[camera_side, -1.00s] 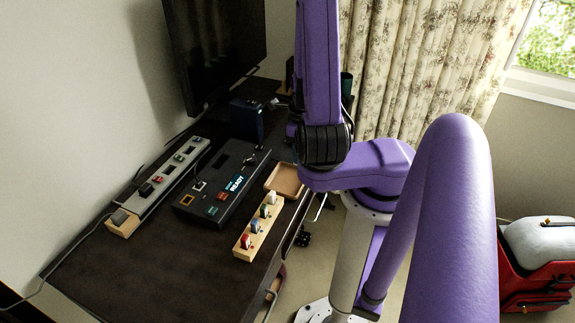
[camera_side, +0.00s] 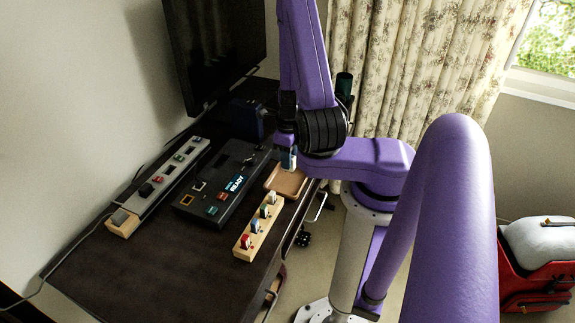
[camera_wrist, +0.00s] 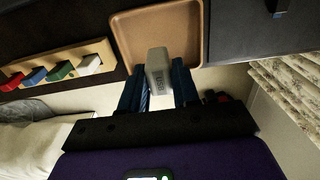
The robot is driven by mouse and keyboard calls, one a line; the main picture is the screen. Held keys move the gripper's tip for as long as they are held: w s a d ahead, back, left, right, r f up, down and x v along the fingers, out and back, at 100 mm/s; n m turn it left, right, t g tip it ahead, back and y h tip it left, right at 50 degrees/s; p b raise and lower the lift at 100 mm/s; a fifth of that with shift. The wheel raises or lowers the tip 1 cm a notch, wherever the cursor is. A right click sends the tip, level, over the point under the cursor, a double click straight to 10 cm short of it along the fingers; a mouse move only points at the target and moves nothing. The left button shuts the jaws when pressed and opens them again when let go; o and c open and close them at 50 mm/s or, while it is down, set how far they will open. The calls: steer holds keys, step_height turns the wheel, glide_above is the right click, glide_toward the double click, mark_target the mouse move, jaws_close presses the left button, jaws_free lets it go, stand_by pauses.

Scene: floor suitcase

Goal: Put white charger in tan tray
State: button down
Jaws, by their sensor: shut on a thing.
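In the side view, my gripper (camera_side: 288,161) points down at the far end of the tan tray (camera_side: 286,184). The tray is on the dark desk near its right edge. The charger is hard to make out there, and I cannot tell its height above the tray.
A wooden strip with several coloured plugs (camera_side: 258,226) lies in front of the tray. A power strip (camera_side: 160,180) and a monitor (camera_side: 215,45) stand farther left and back. The front of the desk is clear.

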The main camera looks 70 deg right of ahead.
steer(key=shift+w+d+f, duration=0.1)
steer(key=shift+w+f, duration=0.2)
steer(key=shift+f, duration=1.55)
steer(key=shift+f, duration=0.2)
steer(key=c, duration=0.8)
jaws_free()
steer(key=shift+r, duration=0.1)
steer(key=shift+r, duration=2.8)
